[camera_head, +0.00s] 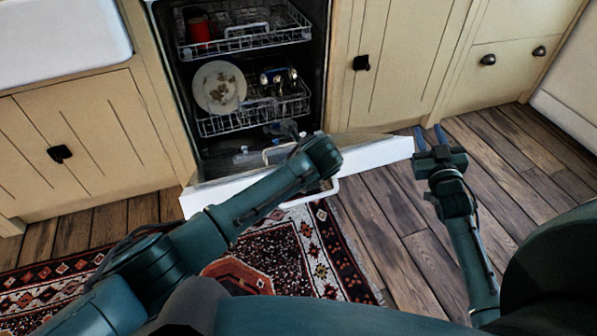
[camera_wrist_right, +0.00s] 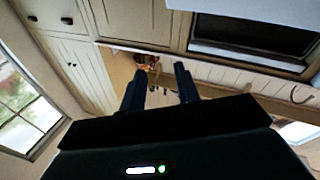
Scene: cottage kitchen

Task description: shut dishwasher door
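The dishwasher (camera_head: 258,105) stands open between the cabinets. Its white door (camera_head: 375,154) is swung down in front of the opening, low above the floor, with a pale handle (camera_head: 322,195) on its near edge. My left arm crosses over the door, its wrist end above the door's middle; the left fingers are hidden or too dark to make out. My right gripper (camera_head: 430,133) is beside the door's right end, with its two fingers apart and nothing between them. The right wrist view also shows these fingers (camera_wrist_right: 160,88) spread and empty.
Inside, the upper rack (camera_head: 270,38) holds a red cup (camera_head: 198,27), and the lower rack (camera_head: 225,127) holds a plate (camera_head: 219,87) and smaller items. A patterned rug (camera_head: 290,255) lies before the dishwasher. Wooden floor (camera_head: 385,225) is bare to the right.

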